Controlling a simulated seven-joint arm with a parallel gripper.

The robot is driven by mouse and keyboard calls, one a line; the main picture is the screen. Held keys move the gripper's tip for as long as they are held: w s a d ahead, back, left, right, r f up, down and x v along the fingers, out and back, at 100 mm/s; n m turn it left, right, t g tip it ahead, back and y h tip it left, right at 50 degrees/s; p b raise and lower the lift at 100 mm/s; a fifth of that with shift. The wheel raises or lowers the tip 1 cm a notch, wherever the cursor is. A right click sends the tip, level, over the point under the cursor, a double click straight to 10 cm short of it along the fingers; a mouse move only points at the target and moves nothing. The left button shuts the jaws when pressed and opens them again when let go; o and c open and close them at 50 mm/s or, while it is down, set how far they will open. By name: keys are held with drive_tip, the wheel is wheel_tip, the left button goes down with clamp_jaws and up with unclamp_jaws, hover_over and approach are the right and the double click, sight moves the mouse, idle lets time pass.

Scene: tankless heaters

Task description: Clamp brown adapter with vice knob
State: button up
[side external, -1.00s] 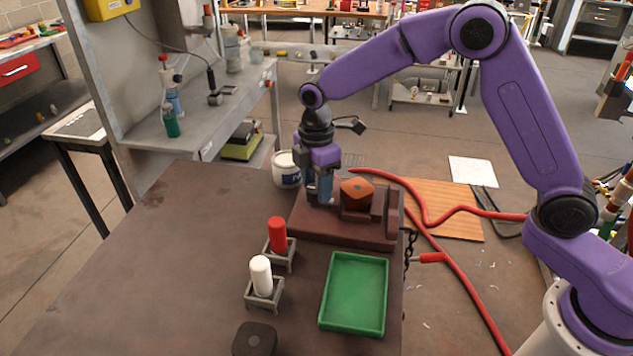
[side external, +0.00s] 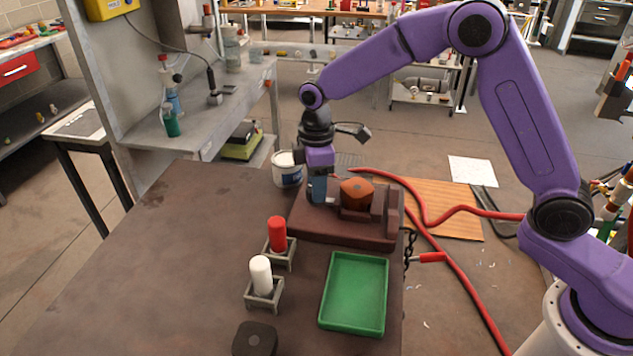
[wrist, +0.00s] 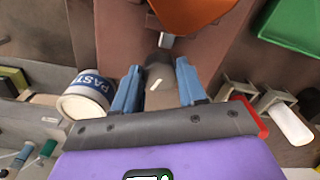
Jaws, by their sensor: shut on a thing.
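The brown adapter (side external: 357,187), an orange-brown rounded block with a dark spot on top, sits in the vice (side external: 345,228) beside its upright jaw. It shows at the top of the wrist view (wrist: 192,12). My gripper (side external: 318,197) points down at the left end of the vice. In the wrist view its two blue fingers (wrist: 158,75) are on either side of the grey-brown vice knob (wrist: 160,95), shut on it. A short metal rod (wrist: 166,41) shows between the knob and the adapter. The knob is mostly hidden in the side view.
A green tray (side external: 355,318), red cylinder (side external: 277,233) and white cylinder (side external: 261,275) in small stands, and a dark block (side external: 255,340) are in front of the vice. A white tub (side external: 288,177) stands close behind my gripper. The table's left (side external: 150,260) is clear.

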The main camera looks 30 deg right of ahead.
drive_tip(key=m, duration=0.4)
drive_tip(key=shift+a+r+m, duration=0.1)
drive_tip(key=shift+m, duration=0.2)
drive_tip(key=m, duration=0.3)
drive_tip(key=shift+m, duration=0.3)
drive_tip(key=m, duration=0.4)
drive_tip(key=shift+a, duration=0.1)
drive_tip(key=shift+m, duration=2.2)
drive_tip(key=o, duration=0.8)
wheel_tip(320, 180, up, 17)
drive_tip(key=shift+r, duration=0.2)
